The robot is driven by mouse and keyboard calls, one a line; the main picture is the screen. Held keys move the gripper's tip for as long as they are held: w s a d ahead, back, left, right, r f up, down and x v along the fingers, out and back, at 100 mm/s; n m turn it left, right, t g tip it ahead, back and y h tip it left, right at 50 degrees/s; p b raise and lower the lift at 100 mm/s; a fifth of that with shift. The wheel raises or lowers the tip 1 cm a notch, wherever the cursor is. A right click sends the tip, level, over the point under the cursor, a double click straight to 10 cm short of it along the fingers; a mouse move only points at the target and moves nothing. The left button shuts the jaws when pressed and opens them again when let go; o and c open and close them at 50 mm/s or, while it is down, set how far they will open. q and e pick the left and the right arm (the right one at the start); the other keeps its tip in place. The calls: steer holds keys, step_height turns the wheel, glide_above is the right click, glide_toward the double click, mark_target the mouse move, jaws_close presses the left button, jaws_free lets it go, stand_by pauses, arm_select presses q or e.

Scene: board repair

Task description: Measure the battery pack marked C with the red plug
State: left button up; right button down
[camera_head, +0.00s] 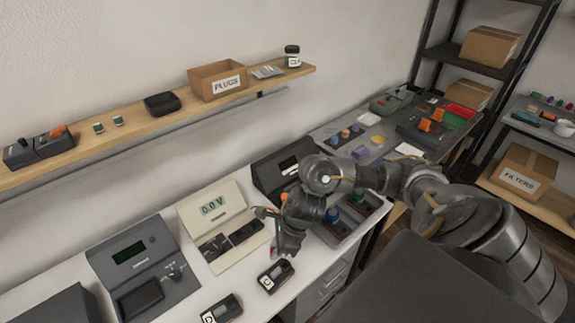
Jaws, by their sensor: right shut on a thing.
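My right gripper (284,250) reaches down over the front of the white bench, just above a dark battery pack (277,275). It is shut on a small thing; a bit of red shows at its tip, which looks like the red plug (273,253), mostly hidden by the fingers. My left gripper is not in view.
A grey device (140,262) with a dark screen stands left of the meter. A grey tray (350,228) with coloured plugs or caps lies right of my gripper. A wall shelf (130,122) holds a box marked PLUGS (217,82). A cluttered second bench stands farther right.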

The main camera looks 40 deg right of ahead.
steer(key=d+m, duration=0.1)
steer(key=s+d+m, duration=0.1)
steer(key=d, duration=0.1)
steer(key=shift+s+f+t, duration=0.1)
steer(key=shift+f+t, duration=0.05)
steer(key=shift+t, duration=0.15)
steer(key=shift+f+h, duration=0.2)
steer(key=shift+h, duration=0.1)
step_height(320, 180, down, 4)
steer(key=b, duration=0.3)
steer(key=shift+f+b, duration=0.55)
steer(key=shift+b, duration=0.1)
steer(key=shift+a+r, duration=0.1)
stand_by(0.9)
steer(key=shift+f+b, duration=1)
steer(key=shift+b, duration=0.55)
stand_by(1.3)
